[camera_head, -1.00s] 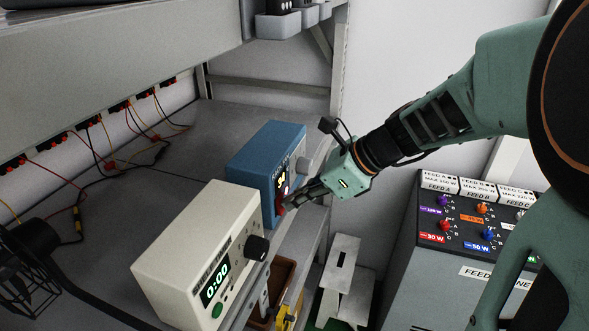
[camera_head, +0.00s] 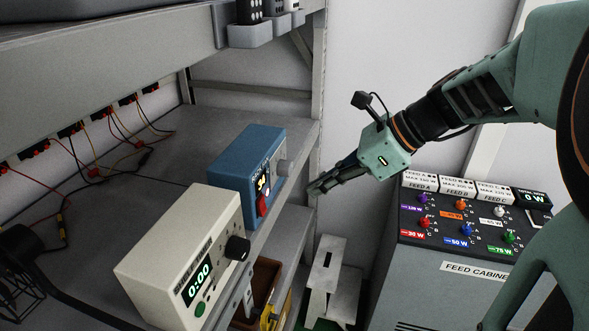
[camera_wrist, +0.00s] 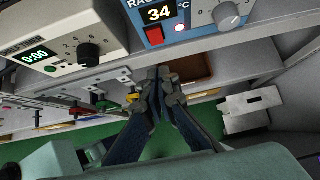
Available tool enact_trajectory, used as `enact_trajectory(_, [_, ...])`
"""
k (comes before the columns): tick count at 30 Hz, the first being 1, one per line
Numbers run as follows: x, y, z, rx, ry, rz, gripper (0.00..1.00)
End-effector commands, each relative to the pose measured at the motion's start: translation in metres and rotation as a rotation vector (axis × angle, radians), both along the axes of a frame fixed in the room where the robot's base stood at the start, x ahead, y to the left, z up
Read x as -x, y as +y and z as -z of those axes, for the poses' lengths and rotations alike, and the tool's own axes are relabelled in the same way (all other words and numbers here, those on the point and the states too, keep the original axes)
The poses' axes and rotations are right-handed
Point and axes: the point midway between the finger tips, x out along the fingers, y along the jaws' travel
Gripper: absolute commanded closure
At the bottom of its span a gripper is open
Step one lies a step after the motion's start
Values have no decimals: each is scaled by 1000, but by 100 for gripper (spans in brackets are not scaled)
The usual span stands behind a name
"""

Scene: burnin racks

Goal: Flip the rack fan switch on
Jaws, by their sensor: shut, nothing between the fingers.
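A blue box (camera_head: 245,178) with a lit display reading 34 stands on the shelf; it also shows at the top of the wrist view (camera_wrist: 190,36). Its front carries a red rocker switch (camera_head: 262,205) below the display, seen in the wrist view (camera_wrist: 154,35) too, and a grey knob (camera_wrist: 229,15). The label is cut off in the wrist view, starting "RAC". I cannot tell which way the rocker is tipped. My gripper (camera_head: 316,188) is shut and empty, in front of the blue box and apart from it. In the wrist view its fingertips (camera_wrist: 160,76) sit below the switch.
A cream timer box (camera_head: 180,262) reading 0:00 stands left of the blue box. The feed cabinet (camera_head: 468,235), with coloured knobs, is at the right. Below the shelf are a brown bin (camera_head: 262,280) and a pale metal stand (camera_head: 327,280). Wires hang along the back wall.

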Motion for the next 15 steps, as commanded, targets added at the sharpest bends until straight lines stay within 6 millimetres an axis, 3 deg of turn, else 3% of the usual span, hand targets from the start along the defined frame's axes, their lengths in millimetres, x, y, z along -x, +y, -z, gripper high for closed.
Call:
enact_trajectory(6, [4, -12, -14, 0, -1, 1, 100])
enact_trajectory(15, [5, -13, -15, 0, 0, 0, 100])
